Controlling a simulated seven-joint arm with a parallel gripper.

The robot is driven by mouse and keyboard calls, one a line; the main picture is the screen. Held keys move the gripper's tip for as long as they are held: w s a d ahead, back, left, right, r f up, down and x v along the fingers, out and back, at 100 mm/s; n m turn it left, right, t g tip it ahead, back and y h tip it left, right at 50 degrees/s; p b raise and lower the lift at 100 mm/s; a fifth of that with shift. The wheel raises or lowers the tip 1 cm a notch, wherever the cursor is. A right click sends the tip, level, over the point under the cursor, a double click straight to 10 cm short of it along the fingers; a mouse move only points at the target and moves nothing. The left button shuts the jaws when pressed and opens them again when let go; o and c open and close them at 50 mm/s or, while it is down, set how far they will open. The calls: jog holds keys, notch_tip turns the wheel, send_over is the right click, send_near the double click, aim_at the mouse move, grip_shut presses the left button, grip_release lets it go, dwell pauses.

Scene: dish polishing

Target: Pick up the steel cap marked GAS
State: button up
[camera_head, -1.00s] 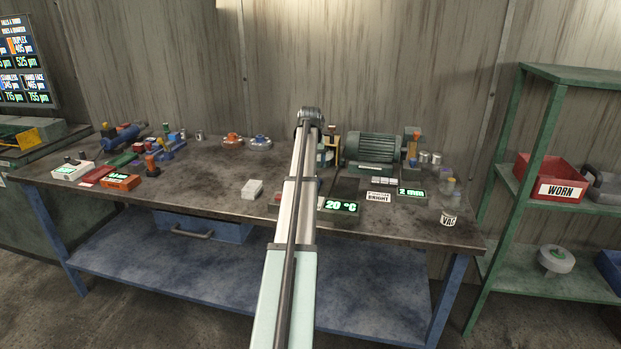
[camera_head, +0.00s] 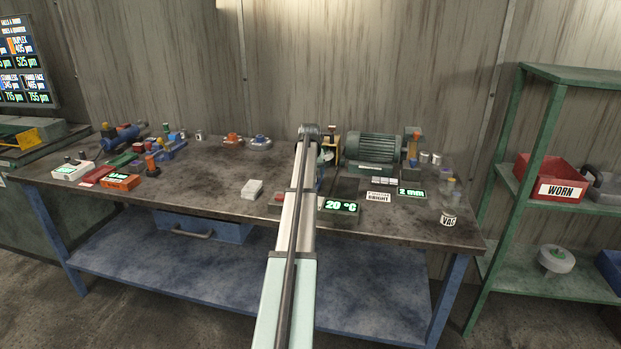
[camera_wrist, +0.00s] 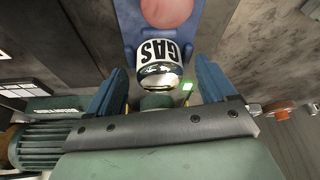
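The steel cap marked GAS (camera_wrist: 158,62) shows in the wrist view, with a white band, black letters and a shiny metal end. It sits in front of a blue fixture (camera_wrist: 130,28) with a pinkish round part (camera_wrist: 170,10). My gripper (camera_wrist: 159,68) is open, with one blue finger on each side of the cap. Gaps show between the cap and both fingers. In the head view my arm hides the cap and the gripper.
A green motor (camera_head: 375,148) stands on the bench (camera_head: 215,185) right of my arm, and it also shows at left in the wrist view (camera_wrist: 45,145). A 20 °C display (camera_head: 341,206) lies nearer. A small white block (camera_head: 252,189) lies left of my arm.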

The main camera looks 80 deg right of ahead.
jog(key=c, duration=1.3)
jog(key=shift+o, duration=0.2)
